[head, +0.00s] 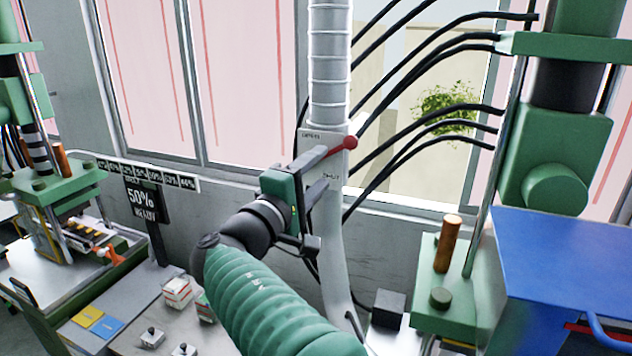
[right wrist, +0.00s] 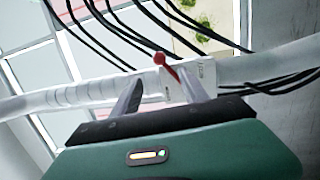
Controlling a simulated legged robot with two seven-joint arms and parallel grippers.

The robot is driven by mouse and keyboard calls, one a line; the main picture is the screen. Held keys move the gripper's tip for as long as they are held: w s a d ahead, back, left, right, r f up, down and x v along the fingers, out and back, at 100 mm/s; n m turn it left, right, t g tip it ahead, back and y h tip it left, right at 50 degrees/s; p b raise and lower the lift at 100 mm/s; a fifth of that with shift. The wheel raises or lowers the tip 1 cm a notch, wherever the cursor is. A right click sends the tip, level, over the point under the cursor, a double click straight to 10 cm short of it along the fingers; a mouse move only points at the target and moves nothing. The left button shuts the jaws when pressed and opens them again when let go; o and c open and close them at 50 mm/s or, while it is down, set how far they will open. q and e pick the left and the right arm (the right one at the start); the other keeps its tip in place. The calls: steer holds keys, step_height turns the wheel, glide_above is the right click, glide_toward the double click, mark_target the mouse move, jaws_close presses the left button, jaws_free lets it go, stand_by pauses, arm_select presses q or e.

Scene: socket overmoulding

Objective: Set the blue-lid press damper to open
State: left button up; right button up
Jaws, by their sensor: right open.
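The damper lever (head: 335,147) is a red handle with a round red knob on a grey duct plate (head: 336,165). It slopes up to the right, its knob at the plate's right edge. Small lettering stands above it; "SHUT" is below, partly hidden. The blue-lid press (head: 560,255) is at the right. My right gripper (head: 318,198) is open in front of the plate, just below the lever. In the right wrist view, the lever (right wrist: 170,69) shows beyond and between the open fingers (right wrist: 160,90); contact cannot be told. My left gripper is out of view.
A white ribbed duct (head: 328,65) rises above the plate. Black hoses (head: 425,125) run to the green press on the right. Another green press (head: 55,190) stands left. A bench (head: 125,335) with small boxes and a "50% READY" sign (head: 143,205) is lower left.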

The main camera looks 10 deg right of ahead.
mark_target(330, 153)
steer(key=shift+d, duration=0.1)
steer(key=shift+c, duration=1.2)
steer(key=f+n+b, duration=0.1)
steer(key=n, duration=0.2)
steer(key=f+n, duration=0.1)
steer(key=n, duration=0.2)
steer(key=d+f+n+t+b, duration=0.1)
steer(key=f+n, duration=0.1)
steer(key=n, duration=0.1)
steer(key=shift+s+d+f+n+y+b, duration=0.1)
steer(key=shift+s+n+y+b, duration=0.1)
steer(key=shift+n+y+b, duration=0.15)
steer(key=c, duration=0.7)
steer(key=n, duration=0.2)
steer(key=f+n, duration=0.1)
steer(key=n, duration=0.1)
steer(key=f+n+b, duration=0.1)
steer(key=n, duration=0.2)
steer(key=shift+s+d+f+t+y, duration=0.2)
steer(key=shift+s+f+t+y, duration=0.05)
steer(key=shift+t+y, duration=0.15)
jaws_close()
steer(key=w+d+r+n+p, duration=0.3)
steer(key=w+d+r+p, duration=0.2)
steer(key=w+d+p, duration=0.1)
steer(key=shift+w+p, duration=0.6)
steer(key=shift+w, duration=0.45)
